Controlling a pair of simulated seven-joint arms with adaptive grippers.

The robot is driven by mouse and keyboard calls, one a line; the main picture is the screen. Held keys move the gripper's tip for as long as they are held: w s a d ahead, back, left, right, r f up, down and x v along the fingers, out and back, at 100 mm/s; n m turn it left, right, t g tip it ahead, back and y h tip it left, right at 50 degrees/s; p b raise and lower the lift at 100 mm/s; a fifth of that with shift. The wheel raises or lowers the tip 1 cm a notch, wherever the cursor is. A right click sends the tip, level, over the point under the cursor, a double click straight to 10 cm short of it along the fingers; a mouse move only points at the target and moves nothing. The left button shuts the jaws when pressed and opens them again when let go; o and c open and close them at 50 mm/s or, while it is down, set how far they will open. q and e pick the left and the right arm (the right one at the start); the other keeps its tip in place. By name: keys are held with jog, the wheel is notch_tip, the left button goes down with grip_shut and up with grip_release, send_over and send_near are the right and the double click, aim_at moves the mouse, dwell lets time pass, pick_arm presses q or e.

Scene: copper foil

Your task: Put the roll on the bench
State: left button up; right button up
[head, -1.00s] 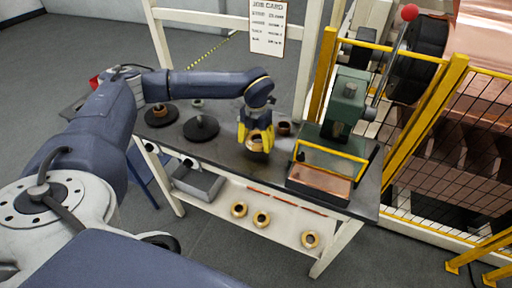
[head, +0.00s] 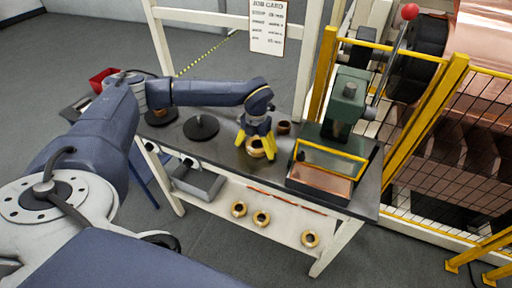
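A copper-coloured roll (head: 256,152) is at the middle of the dark-topped bench (head: 225,148), resting on its top as far as I can see. My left gripper (head: 256,147) is right above it, pointing down. Its yellow fingers are spread to either side of the roll and look apart from it. The gripper's body hides the roll's far side. My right gripper is not in view.
A green press (head: 345,108) with a yellow guard and copper-lined tray (head: 320,183) stands on the right of the bench. A small copper cup (head: 284,127) is close behind the gripper. Black round stands (head: 201,128) are to the left. Several rolls (head: 261,218) lie on the lower shelf.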

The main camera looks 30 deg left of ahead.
pick_arm(q)
notch_tip(320, 180, up, 12)
jog(key=shift+r, duration=0.25)
dwell(0.6)
